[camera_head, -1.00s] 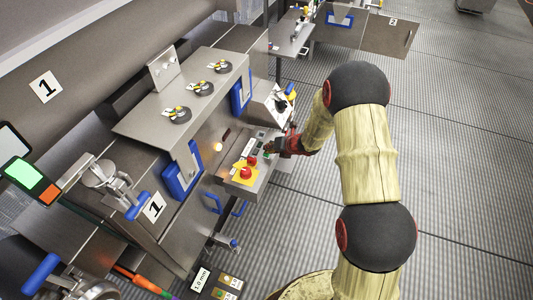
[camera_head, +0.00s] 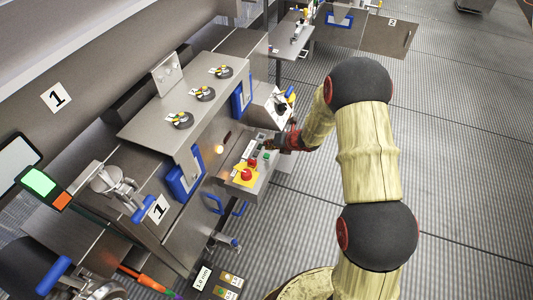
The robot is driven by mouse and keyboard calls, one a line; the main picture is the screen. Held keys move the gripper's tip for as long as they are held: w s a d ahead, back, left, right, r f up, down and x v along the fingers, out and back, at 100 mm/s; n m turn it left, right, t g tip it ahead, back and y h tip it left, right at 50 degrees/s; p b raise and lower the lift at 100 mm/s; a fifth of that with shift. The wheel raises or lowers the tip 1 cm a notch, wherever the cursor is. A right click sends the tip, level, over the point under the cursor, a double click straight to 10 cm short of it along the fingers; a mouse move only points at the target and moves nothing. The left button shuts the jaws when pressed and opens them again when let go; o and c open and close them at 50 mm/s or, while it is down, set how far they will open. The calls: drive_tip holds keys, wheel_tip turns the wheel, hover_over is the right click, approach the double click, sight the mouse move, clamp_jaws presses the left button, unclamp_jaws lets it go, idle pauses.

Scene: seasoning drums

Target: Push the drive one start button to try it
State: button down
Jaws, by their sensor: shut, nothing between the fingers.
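The drive control box (camera_head: 262,180) juts out from the machine marked 1, with a sloped panel on top. On it are a green button (camera_head: 266,155), a red button (camera_head: 252,162) and a red mushroom button (camera_head: 246,175) on a yellow plate. Dark switches and small labels sit farther up the panel; the labels are too small to read. My gripper (camera_head: 277,145), dark and red, is shut and empty at the panel's right edge, just above and right of the green button. A small gap seems to separate them. The fingertips are small and partly unclear.
A second sloped panel with a black knob (camera_head: 281,106) and a yellow-and-blue handle stands just behind my gripper. The floor (camera_head: 470,150) to the right is clear.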

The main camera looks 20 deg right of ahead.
drive_tip(key=shift+r+p, duration=0.8)
drive_tip(key=shift+r, duration=0.5)
